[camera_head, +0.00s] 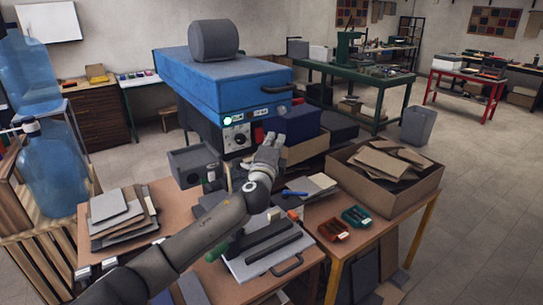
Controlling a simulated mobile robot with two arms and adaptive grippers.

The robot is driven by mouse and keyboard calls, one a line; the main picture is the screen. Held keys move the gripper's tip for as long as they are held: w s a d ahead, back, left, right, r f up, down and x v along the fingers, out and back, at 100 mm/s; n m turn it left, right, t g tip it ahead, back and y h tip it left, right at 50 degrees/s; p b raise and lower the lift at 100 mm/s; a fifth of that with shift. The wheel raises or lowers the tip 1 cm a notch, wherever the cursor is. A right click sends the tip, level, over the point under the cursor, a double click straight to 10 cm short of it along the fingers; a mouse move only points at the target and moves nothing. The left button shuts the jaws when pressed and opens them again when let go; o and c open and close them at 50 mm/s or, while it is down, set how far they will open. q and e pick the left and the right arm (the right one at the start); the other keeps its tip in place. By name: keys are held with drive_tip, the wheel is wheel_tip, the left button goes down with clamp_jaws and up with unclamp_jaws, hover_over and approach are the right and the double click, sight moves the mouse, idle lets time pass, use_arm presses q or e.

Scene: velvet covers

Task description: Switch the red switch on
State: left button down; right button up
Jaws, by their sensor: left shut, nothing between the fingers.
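The blue machine (215,88) stands at the centre, with a grey cylinder on top. My left arm comes in from the lower left. My left gripper (271,142) is shut and empty, pointing up in front of the machine, just right of the white panel in the picture. Whether it touches the machine cannot be told. My right gripper is not in view.
A cardboard box (385,200) stands at right beside red and green trays. Open floor lies further right.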

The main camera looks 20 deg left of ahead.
use_arm(q)
drive_tip(key=s+b, duration=0.2)
drive_tip(key=s, duration=0.6)
drive_tip(key=shift+a, duration=0.25)
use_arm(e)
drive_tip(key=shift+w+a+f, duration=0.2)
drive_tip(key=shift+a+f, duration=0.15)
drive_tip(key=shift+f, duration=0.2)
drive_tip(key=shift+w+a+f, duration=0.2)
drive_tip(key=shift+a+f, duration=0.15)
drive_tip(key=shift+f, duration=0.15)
use_arm(q)
drive_tip(key=shift+d+r, duration=0.1)
drive_tip(key=shift+r, duration=0.1)
